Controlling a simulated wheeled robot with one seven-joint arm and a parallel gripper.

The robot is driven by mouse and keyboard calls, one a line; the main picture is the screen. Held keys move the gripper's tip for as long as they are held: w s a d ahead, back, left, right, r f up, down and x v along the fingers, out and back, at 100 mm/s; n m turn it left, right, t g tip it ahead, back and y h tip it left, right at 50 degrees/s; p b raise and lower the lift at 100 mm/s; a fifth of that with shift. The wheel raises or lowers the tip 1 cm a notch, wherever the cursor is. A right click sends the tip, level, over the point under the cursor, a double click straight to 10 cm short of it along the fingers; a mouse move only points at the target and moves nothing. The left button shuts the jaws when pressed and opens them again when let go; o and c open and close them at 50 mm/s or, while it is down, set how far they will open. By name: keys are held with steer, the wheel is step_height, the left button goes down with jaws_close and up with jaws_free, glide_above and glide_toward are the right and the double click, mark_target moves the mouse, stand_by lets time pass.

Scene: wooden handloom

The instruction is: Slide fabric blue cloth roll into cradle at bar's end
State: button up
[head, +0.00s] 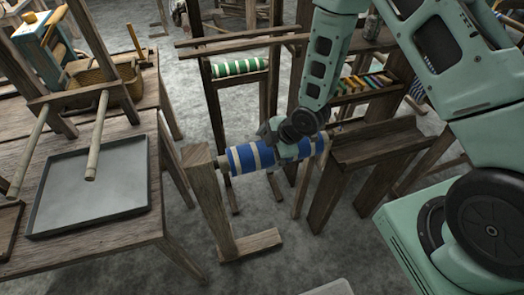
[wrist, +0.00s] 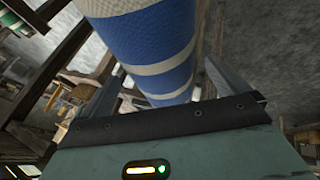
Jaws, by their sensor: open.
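The blue cloth roll (head: 243,157) with pale stripes sits around a horizontal bar (head: 223,164). The bar's left end meets an upright wooden post (head: 205,185). My gripper (head: 287,150) is at the right part of the roll, its fingers largely hidden by my wrist. In the wrist view the roll (wrist: 150,40) runs between the two open fingers of my gripper (wrist: 152,62); contact cannot be told. A wooden trough-like stand (head: 375,152) lies just right of the roll, and may be the cradle; the bar's right end is mostly hidden by my arm.
A green-striped roll (head: 238,68) hangs on a wooden frame behind. A table at left holds a grey tray (head: 92,187), a wicker basket (head: 105,82) and wooden rods (head: 97,135). A rack of coloured pieces (head: 365,83) stands behind the trough-like stand. Grey floor is open in front.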

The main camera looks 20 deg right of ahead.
steer(key=shift+p+x, duration=0.3)
steer(key=shift+x, duration=1.55)
steer(key=c, duration=1.9)
